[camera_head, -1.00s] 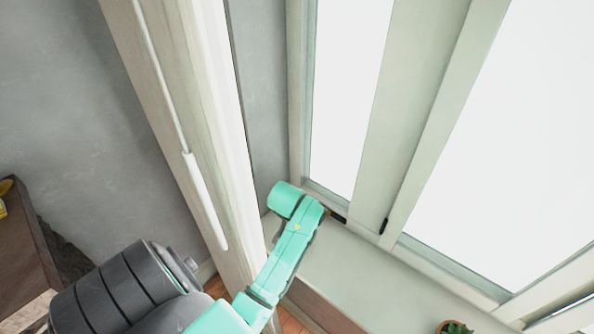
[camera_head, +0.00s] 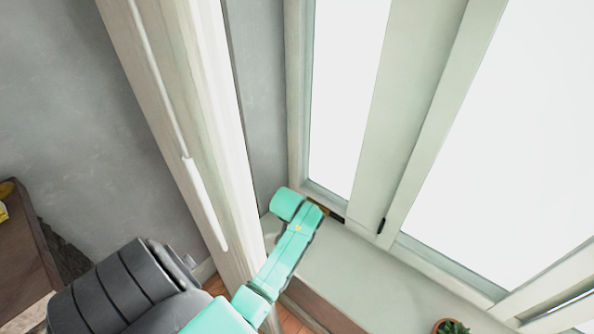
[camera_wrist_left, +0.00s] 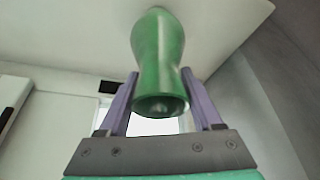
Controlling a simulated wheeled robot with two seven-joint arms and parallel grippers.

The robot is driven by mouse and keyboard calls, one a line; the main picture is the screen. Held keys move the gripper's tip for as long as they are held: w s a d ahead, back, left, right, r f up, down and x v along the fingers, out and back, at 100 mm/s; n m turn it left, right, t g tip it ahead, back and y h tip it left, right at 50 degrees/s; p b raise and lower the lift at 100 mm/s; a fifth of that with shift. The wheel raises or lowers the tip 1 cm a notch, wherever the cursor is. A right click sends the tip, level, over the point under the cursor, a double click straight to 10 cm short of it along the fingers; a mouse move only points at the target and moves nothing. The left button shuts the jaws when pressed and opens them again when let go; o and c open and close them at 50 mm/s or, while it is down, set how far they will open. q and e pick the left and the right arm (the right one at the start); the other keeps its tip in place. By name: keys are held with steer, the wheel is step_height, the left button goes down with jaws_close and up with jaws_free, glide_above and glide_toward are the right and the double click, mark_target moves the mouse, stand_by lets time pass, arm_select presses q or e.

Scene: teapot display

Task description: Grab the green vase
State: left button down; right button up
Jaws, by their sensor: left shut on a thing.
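The green vase (camera_wrist_left: 158,55) shows in the left wrist view, between the two purple fingers of my left gripper (camera_wrist_left: 160,102). The gripper is shut on it. The round dark end of the vase faces the wrist camera. In the head view my turquoise left arm (camera_head: 280,258) reaches over the window sill, and the gripper and vase are hidden from sight there. My right gripper is in no view.
The window sill (camera_head: 375,280) runs along the tall window. A wooden frame post (camera_head: 190,130) stands close beside my left arm. A potted plant (camera_head: 451,327) is at the bottom edge. A brown piece of furniture (camera_head: 22,245) stands at far left.

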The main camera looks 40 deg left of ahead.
arm_select(q)
step_height(320, 180, up, 20)
steer(key=shift+b, duration=0.4)
